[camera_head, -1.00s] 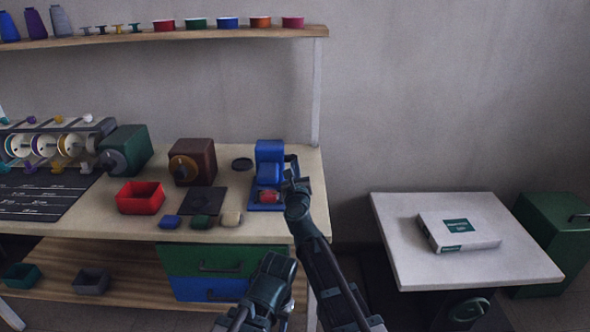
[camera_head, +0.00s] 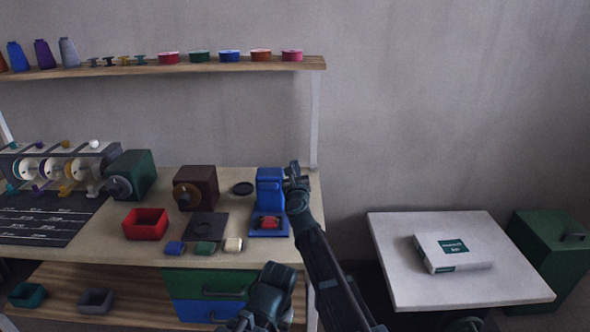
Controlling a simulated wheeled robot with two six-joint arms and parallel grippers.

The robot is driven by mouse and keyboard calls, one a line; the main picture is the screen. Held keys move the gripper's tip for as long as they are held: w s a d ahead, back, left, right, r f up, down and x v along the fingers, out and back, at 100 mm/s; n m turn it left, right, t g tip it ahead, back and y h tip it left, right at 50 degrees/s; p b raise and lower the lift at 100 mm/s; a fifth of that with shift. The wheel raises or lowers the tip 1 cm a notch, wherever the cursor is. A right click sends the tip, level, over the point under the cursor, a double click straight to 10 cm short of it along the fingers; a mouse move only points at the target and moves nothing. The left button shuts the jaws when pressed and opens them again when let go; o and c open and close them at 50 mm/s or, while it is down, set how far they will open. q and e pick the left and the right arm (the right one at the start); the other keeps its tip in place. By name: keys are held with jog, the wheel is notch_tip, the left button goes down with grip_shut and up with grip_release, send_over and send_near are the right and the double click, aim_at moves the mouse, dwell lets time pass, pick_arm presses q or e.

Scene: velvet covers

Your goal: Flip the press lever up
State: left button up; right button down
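The blue press (camera_head: 269,182) stands at the right end of the workbench. A red piece (camera_head: 268,222) lies on its base under the press head. My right gripper (camera_head: 294,173) is beside the upper right of the press, level with its top. The fingers are small and dark, and whether they are open or closed does not show. The press lever is dark and mostly hidden by the gripper, so its exact angle is not clear.
A red tray (camera_head: 146,223), a brown box machine (camera_head: 196,187) and several small pads lie left of the press on the workbench (camera_head: 118,248). A shelf (camera_head: 230,66) hangs above. A white side table (camera_head: 400,274) with a flat box (camera_head: 453,252) stands right.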

jog(key=shift+w+r, duration=0.2)
jog(key=shift+w, duration=0.3)
jog(key=shift+w+r, duration=0.15)
jog(key=shift+w, duration=0.3)
jog(key=s+f+b, duration=0.1)
jog(key=s+f, duration=0.1)
jog(key=s, duration=0.2)
jog(key=s+d+r+p, duration=0.1)
jog(key=s+r+p, duration=0.6)
jog(key=r+p, duration=0.1)
jog(key=shift+d+r, duration=0.15)
jog(key=shift+r, duration=0.1)
